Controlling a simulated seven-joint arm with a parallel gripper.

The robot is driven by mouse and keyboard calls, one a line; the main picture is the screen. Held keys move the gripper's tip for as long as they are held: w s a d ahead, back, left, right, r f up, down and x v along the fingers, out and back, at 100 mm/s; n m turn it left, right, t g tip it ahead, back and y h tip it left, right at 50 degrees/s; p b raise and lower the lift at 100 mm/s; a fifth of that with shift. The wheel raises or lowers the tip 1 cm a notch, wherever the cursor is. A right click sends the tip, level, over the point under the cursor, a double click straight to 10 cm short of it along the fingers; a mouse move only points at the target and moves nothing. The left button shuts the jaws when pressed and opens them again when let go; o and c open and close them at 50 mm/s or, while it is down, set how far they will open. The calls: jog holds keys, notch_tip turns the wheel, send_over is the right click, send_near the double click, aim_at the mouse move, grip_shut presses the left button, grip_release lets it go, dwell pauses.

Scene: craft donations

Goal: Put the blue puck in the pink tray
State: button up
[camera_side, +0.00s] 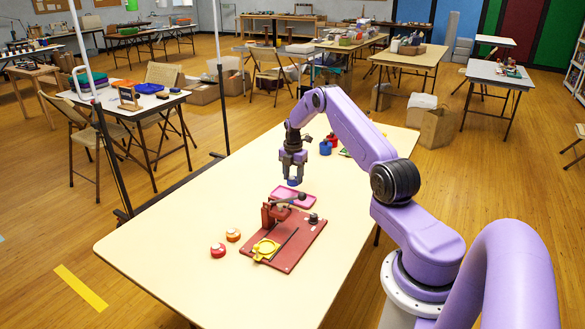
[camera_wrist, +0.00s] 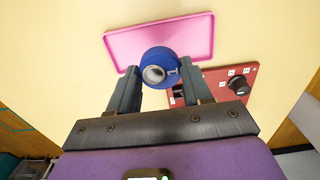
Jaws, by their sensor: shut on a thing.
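The blue puck (camera_side: 293,182) is held between the fingers of my gripper (camera_side: 292,176), above the table. In the wrist view the puck (camera_wrist: 172,57) shows a pale, hollow-looking centre and a white mark, with a finger on each side. The pink tray (camera_side: 287,196) lies flat on the table and looks empty. In the side view the puck appears at the tray's far edge. In the wrist view it overlaps the near edge of the tray (camera_wrist: 118,52). The exact height of the puck above the tray is hard to tell.
Blue and red items (camera_side: 326,148) stand farther back.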

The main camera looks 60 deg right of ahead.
aim_at(293, 186)
jog(key=shift+f, duration=1.95)
jog(key=shift+f, duration=0.55)
jog(key=shift+f, duration=0.3)
jog(key=shift+f, duration=0.1)
jog(key=o, duration=1)
jog(key=shift+r, duration=3.75)
